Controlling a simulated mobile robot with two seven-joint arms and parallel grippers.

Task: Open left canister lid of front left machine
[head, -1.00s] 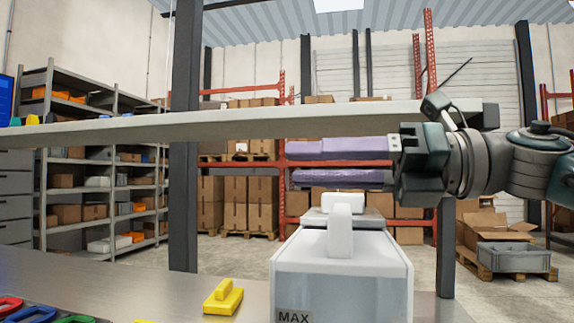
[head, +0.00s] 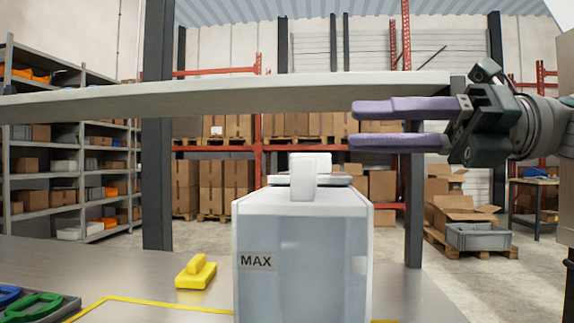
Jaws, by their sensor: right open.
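A pale grey, translucent canister (head: 303,245) with a MAX label stands on the metal table in the middle of the head view. Its lid (head: 325,181) is light grey with a white upright handle (head: 304,178) on top, and it looks shut. My right gripper (head: 354,123) comes in from the right, above and to the right of the lid. Its two purple fingers point left, are spread apart and hold nothing. The gripper does not appear to touch the canister. My left gripper is not in view. The rest of the machine cannot be made out.
A long pale shelf board (head: 230,95) crosses above the canister, close to the right gripper, with dark posts (head: 158,170) holding it. A yellow handled piece (head: 195,272) and a dark tray with coloured pieces (head: 45,308) lie on the metal table (head: 110,265) at left.

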